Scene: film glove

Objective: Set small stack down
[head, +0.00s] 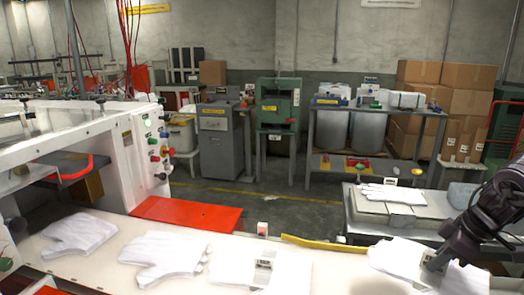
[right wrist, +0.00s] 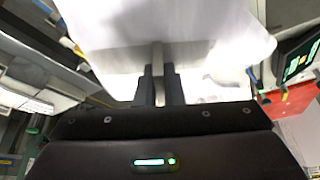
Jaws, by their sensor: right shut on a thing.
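My right gripper (head: 437,261) is at the lower right of the head view, its arm coming in from the right. It is shut on the edge of a small white stack (head: 400,258), apparently of film gloves. In the right wrist view the two dark fingers (right wrist: 160,88) pinch the stack (right wrist: 165,30), which spreads out beyond them. I cannot tell whether the stack touches the surface below. My left gripper is not in view.
White glove stacks lie on the pale front table: one at left (head: 80,233), one in the middle (head: 165,254), one with a tag (head: 255,268). Another stack (head: 393,194) lies on the grey side bench (head: 385,235). A red plate (head: 188,213) and yellow strip (head: 312,243) lie nearby.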

